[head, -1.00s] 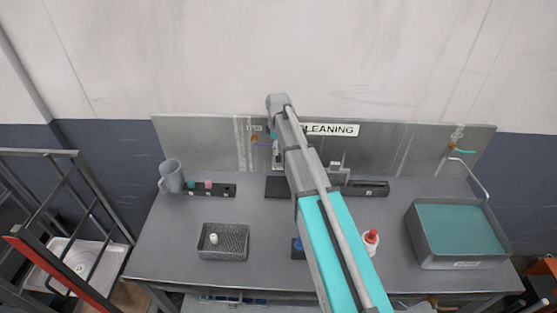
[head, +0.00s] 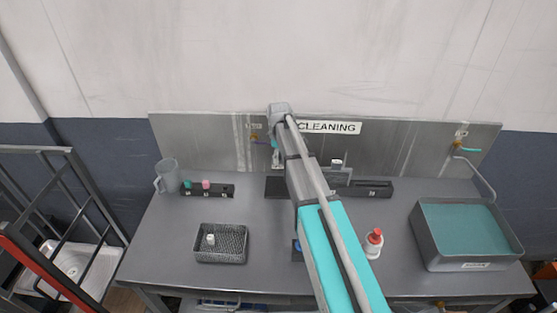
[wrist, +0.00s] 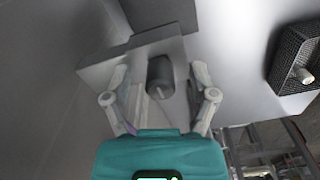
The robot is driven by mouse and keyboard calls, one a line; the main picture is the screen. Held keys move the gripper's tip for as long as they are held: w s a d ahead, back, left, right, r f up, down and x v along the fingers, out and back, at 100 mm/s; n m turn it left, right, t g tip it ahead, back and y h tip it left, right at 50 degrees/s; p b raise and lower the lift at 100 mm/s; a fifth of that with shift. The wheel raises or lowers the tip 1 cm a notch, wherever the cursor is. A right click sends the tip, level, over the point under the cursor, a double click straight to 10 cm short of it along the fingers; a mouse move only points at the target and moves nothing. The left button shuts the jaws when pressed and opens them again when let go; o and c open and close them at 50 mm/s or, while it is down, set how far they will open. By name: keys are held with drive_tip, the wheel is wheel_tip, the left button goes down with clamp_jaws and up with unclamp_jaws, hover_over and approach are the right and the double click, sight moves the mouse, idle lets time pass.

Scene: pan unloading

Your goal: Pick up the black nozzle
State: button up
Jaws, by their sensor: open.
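The black nozzle (wrist: 160,74) shows in the wrist view as a dark upright cylinder at a grey block (wrist: 115,72). My gripper (wrist: 160,97) is open, with one finger on each side of the nozzle. I see gaps between the fingers and the nozzle, so it is not gripped. In the head view my arm crosses the middle of the table and hides most of this spot, and I cannot make out the nozzle there.
A mesh basket (head: 220,260) with a small white piece (head: 210,239) stands front left. A grey jug (head: 167,177) and a rack (head: 220,191) are behind it. A red-capped bottle (head: 373,243) and a teal-filled basin (head: 430,250) are at right.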

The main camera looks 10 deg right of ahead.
idle(0.4)
clamp_jaws()
